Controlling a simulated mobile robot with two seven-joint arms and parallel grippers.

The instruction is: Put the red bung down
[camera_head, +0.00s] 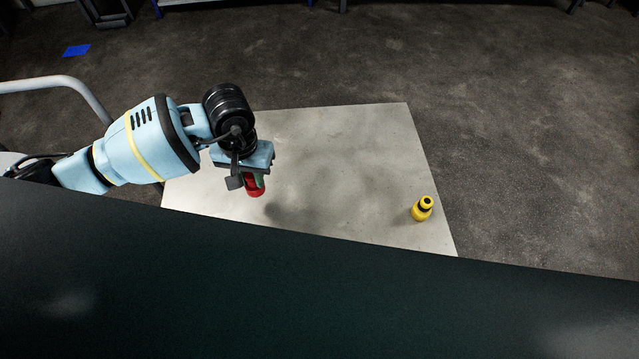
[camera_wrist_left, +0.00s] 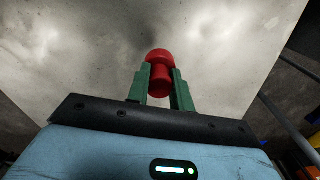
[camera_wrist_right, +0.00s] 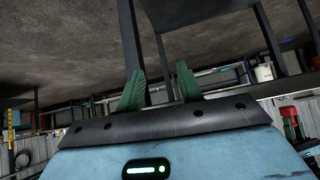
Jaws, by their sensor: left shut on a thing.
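The red bung (camera_head: 256,191) is in my left gripper (camera_head: 254,182), over the left part of the pale table top (camera_head: 330,150) in the head view. In the left wrist view, the red bung (camera_wrist_left: 159,72) sits between the two green fingers of my left gripper (camera_wrist_left: 160,85). Its wide rounded end sticks out past the fingertips, and the fingers are shut on its narrower part. I cannot tell whether the bung touches the table. My right gripper (camera_wrist_right: 158,85) shows only in the right wrist view, with its green fingers apart and nothing between them.
A yellow bottle-shaped object (camera_head: 422,209) with a dark ring stands near the table's right edge. The table between it and my left gripper is clear. A large dark surface (camera_head: 330,300) fills the front of the head view. A curved grey rail (camera_head: 60,82) is at far left.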

